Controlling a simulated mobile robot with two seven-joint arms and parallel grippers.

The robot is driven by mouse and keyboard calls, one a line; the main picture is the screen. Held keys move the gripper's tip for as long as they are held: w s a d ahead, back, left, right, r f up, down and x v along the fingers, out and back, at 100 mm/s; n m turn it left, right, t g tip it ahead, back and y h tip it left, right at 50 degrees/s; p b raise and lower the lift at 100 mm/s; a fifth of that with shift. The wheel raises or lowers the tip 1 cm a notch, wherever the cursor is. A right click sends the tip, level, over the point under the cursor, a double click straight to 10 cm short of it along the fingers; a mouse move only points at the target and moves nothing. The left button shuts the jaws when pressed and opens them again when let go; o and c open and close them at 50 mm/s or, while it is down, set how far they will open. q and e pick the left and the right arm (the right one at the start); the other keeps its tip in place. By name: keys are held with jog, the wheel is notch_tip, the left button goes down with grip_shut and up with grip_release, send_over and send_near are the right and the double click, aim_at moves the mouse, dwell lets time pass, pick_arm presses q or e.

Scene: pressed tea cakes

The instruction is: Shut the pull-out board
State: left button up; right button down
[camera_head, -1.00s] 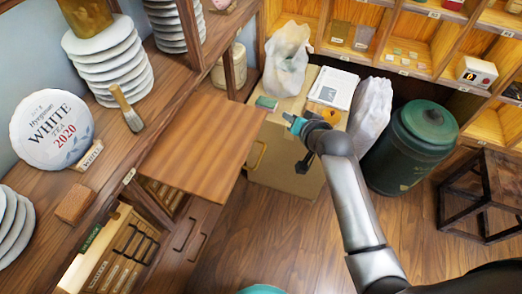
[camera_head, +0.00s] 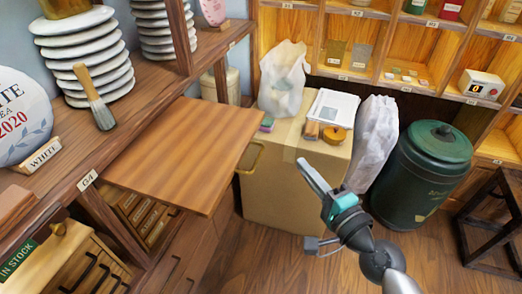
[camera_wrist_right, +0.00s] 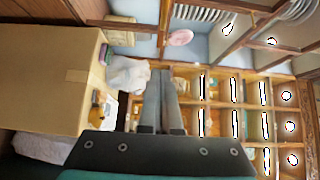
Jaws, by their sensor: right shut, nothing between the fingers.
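The pull-out board (camera_head: 185,150) is a flat brown wooden panel. It sticks out to the right from the shelving at the left, above an open-topped drawer space, so it stands pulled out. My right gripper (camera_head: 305,168) is to the right of the board, apart from it, in front of the cardboard box. Its fingers are shut with nothing between them and point up and left. The shut fingers also show in the right wrist view (camera_wrist_right: 167,78), where I cannot make out the board. My left gripper is not in view.
A cardboard box (camera_head: 275,190) stands just beyond the board, with a plastic bag (camera_head: 284,78), papers and a tape roll on top. A green canister (camera_head: 425,170) stands to the right. The counter (camera_head: 140,115) at left holds stacked white discs and a brush. Floor in front is clear.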

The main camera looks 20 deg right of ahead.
jog(key=p, duration=0.2)
send_near(258, 127)
jog(key=w+d, duration=0.2)
jog(key=w, duration=0.1)
jog(key=shift+w+a, duration=0.95)
jog(key=shift+a, duration=0.25)
jog(key=shift+w+a, duration=0.3)
jog(key=shift+a, duration=0.1)
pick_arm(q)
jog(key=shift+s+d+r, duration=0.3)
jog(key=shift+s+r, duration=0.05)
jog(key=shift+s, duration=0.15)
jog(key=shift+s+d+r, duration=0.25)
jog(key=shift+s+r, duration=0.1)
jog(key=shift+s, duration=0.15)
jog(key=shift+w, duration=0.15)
